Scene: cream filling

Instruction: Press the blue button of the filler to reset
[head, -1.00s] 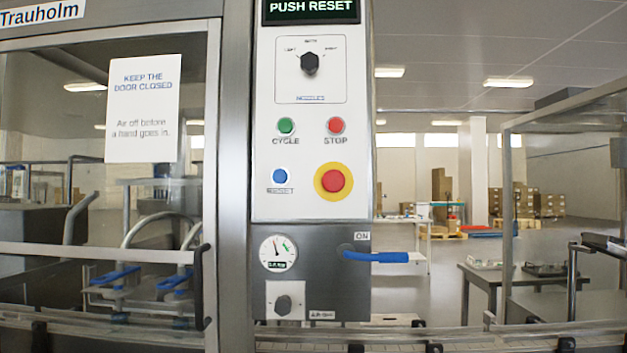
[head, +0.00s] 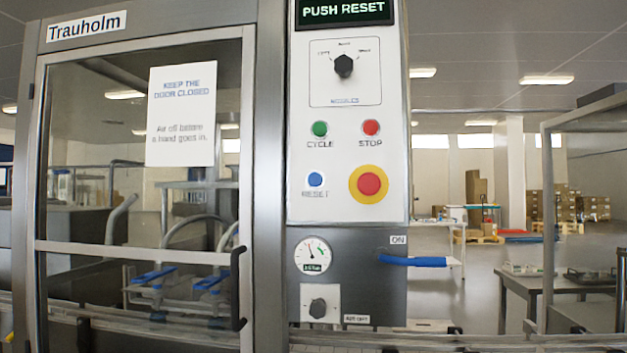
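The blue reset button (head: 316,179) sits on the white control panel (head: 335,208) of the filler, with the label RESET under it. It is left of the red emergency stop (head: 369,183) on its yellow ring and below the green CYCLE button (head: 320,128). The red STOP button (head: 371,127) is at the upper right. The display (head: 345,11) above reads PUSH RESET. My gripper is not in view.
The filler's glass door (head: 95,150) is shut, with a black handle (head: 238,288). A blue valve lever (head: 415,261) juts to the right at ON, below the panel. A gauge (head: 312,255) and a knob (head: 318,308) are beside it. A conveyor edge runs along the bottom.

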